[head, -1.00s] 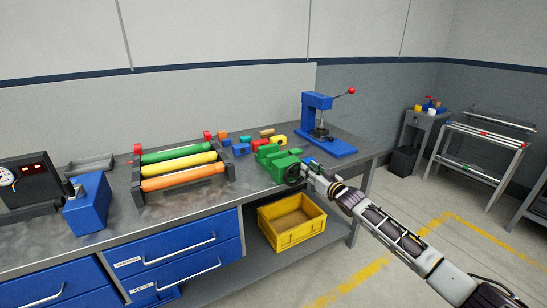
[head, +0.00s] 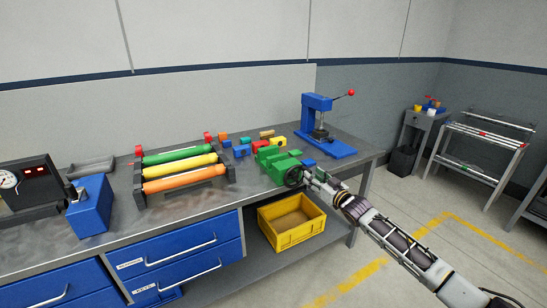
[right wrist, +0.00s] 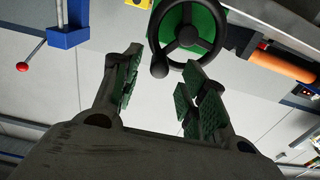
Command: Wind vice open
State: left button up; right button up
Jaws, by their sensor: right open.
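The green vice (head: 272,158) sits on the workbench near its right end. Its dark handwheel (head: 294,176) faces the bench's front edge. My right gripper (head: 309,178) is at the handwheel, coming from the lower right. In the right wrist view the open fingers (right wrist: 160,85) have green pads and nothing clamped between them. The handwheel (right wrist: 188,38) shows just beyond the fingertips, and its round knob (right wrist: 159,70) lies between the fingers in the picture. I cannot tell whether a finger touches the knob. My left gripper is out of view.
A blue press (head: 318,125) stands behind and right of the vice. A rack of green, yellow and orange rollers (head: 180,170) is to the left. Small coloured blocks (head: 241,150) lie behind. A yellow crate (head: 292,235) sits on the lower shelf.

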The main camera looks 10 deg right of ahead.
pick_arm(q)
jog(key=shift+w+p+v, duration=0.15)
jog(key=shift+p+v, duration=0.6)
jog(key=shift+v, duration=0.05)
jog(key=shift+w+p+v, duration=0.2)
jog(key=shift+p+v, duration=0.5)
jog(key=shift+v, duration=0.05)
pick_arm(e)
jog(key=shift+v, duration=2.45)
